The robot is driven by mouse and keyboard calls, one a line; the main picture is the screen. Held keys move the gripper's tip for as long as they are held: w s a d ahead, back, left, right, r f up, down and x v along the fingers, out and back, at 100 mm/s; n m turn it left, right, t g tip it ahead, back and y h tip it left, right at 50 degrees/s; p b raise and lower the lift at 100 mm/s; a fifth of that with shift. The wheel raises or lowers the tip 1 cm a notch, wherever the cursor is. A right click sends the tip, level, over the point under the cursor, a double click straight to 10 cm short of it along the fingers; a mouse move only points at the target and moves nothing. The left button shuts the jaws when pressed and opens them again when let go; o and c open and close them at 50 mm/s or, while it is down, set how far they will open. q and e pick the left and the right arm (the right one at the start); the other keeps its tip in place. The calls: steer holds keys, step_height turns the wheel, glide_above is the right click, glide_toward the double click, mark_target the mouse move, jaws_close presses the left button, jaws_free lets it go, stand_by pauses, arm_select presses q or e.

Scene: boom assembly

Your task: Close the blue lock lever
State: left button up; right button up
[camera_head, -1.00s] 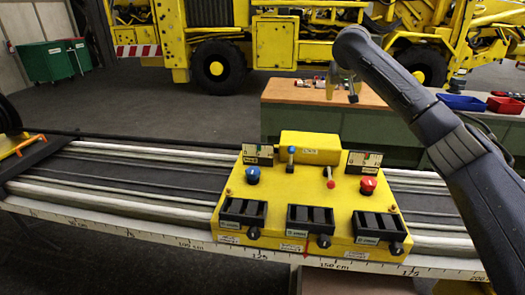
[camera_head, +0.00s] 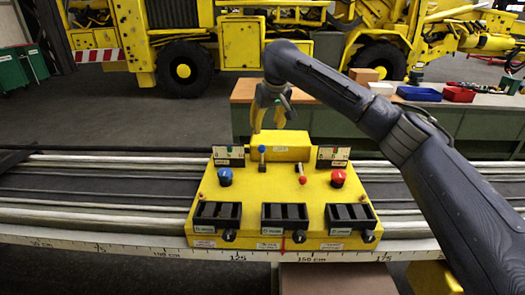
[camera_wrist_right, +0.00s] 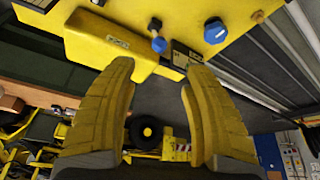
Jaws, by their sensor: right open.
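The blue lock lever (camera_head: 262,155) stands upright at the back of the yellow control box (camera_head: 254,192), left of a red-tipped lever (camera_head: 301,173). In the right wrist view the blue-tipped lever (camera_wrist_right: 158,43) shows at the top, between the fingers in the picture. My right gripper (camera_head: 269,122) is above and behind the box, with its yellow fingers pointing down. In the right wrist view the right gripper (camera_wrist_right: 159,70) is open, with nothing between its fingers; it looks apart from the lever. My left gripper is not in view.
A blue knob (camera_head: 225,177) and a red knob (camera_head: 338,178) sit on the box, with black switch blocks along its front. A raised yellow housing (camera_head: 287,148) is behind the levers. A workbench (camera_head: 440,112) with a blue tray (camera_head: 419,94) and a red tray (camera_head: 459,94) is behind.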

mark_target(263, 147)
steer(key=x, duration=1.4)
steer(key=shift+w, duration=0.15)
steer(key=shift+c, duration=0.4)
jaws_close()
